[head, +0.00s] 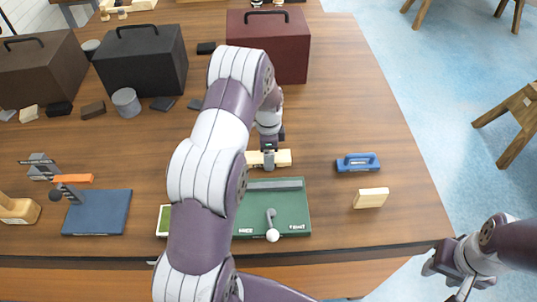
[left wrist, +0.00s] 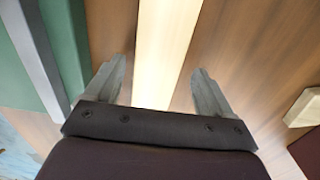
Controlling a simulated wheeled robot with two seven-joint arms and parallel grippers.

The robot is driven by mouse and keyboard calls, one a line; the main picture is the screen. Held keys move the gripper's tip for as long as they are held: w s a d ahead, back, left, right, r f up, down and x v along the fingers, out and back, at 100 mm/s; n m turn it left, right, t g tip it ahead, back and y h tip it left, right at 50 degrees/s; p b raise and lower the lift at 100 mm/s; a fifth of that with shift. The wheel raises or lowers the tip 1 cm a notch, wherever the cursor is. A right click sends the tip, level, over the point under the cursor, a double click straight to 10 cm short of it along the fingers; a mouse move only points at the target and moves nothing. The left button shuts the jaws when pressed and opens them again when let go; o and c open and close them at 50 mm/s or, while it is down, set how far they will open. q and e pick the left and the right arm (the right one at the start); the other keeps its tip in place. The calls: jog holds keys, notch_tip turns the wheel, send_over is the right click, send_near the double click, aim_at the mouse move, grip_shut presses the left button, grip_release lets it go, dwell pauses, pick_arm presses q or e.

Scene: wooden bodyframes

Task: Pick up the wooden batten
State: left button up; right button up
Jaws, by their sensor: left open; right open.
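The wooden batten (head: 284,158) is a pale, straight strip lying on the table just behind the green bench-hook board in the head view. My left arm reaches over the table, and its gripper (head: 268,157) is down at the batten. In the left wrist view the batten (left wrist: 163,50) runs between the two spread fingers of my left gripper (left wrist: 160,78), with a gap on either side. Part of the batten is hidden by the gripper in the head view. My right gripper (head: 458,285) is open and empty, off the table at the lower right.
The green board (head: 290,213) with a grey bar and a lever lies in front of the batten. A blue-handled tool (head: 358,163) and a small pale wood block (head: 371,198) are to the right. A dark red case (head: 290,45) stands behind. The table's right side is mostly clear.

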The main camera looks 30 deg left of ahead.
pick_arm(q)
jog(key=shift+s+a+f, duration=0.25)
jog(key=shift+s+a, duration=0.3)
jog(key=shift+a, duration=0.05)
jog(key=shift+s+r, duration=0.15)
jog(key=shift+s, duration=0.1)
jog(key=shift+d, duration=0.15)
jog(key=shift+c, duration=1.2)
jog(key=shift+w+d, duration=0.15)
jog(key=shift+w, duration=0.25)
jog(key=c, duration=0.9)
jog(key=shift+s, duration=0.2)
jog(key=shift+c, duration=0.3)
jog(key=shift+a, duration=0.2)
pick_arm(e)
jog(key=shift+s+a+r, duration=0.25)
jog(key=shift+s+a, duration=0.3)
jog(key=shift+s, duration=0.2)
